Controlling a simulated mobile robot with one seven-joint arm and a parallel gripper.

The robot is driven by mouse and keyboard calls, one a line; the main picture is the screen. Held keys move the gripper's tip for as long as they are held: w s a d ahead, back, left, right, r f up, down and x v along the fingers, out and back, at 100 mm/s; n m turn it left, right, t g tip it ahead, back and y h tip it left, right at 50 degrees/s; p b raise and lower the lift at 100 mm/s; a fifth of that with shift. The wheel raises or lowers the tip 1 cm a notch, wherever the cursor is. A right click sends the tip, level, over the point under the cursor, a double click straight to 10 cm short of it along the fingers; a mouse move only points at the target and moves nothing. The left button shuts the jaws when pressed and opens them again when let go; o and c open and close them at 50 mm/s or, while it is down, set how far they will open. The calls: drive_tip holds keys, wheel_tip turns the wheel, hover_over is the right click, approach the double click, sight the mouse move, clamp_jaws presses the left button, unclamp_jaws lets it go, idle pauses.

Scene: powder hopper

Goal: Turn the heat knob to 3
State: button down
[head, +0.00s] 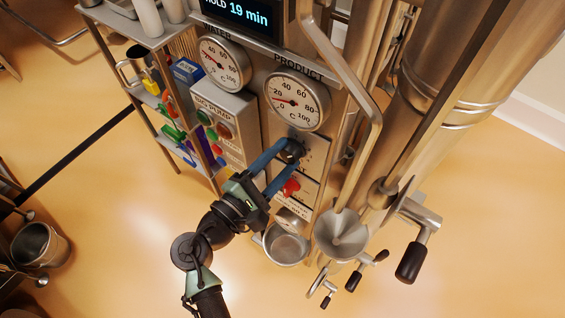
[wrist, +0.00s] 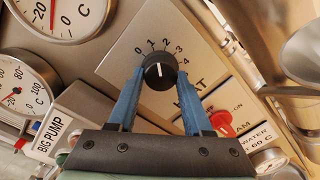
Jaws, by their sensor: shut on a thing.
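The heat knob (wrist: 160,71) is round and black, on a pale plate marked 0 to 4 with the word HEAT. Its white line stands nearly upright in the wrist view, the upper end towards the gap between 1 and 2; the exact reading is hard to tell. My gripper (wrist: 158,82) has its two blue fingers on either side of the knob and is shut on it. In the head view the knob (head: 291,149) is dark and partly covered by my gripper (head: 286,157).
A red switch (wrist: 222,121) sits right beside one finger, below the knob. Two dial gauges (head: 297,101) (head: 222,63) are above, and the BIG PUMP box (head: 225,124) is to the left. A metal funnel (head: 341,234) and a bent pipe (head: 349,80) stand to the right.

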drive_tip(key=m+b, duration=0.5)
drive_tip(key=shift+f, duration=0.15)
drive_tip(key=m+b, duration=0.2)
drive_tip(key=m, duration=0.1)
drive_tip(key=shift+b, duration=0.35)
drive_tip(key=shift+r+m+y+b, duration=0.3)
drive_tip(key=shift+m+b, duration=0.4)
drive_tip(key=shift+m, duration=0.2)
drive_tip(key=shift+c, duration=1.6)
unclamp_jaws()
drive_tip(key=f+b+v, duration=0.1)
drive_tip(key=b+v, duration=0.1)
drive_tip(key=v, duration=1.1)
drive_tip(key=shift+r+b, duration=0.3)
drive_tip(key=shift+r, duration=0.05)
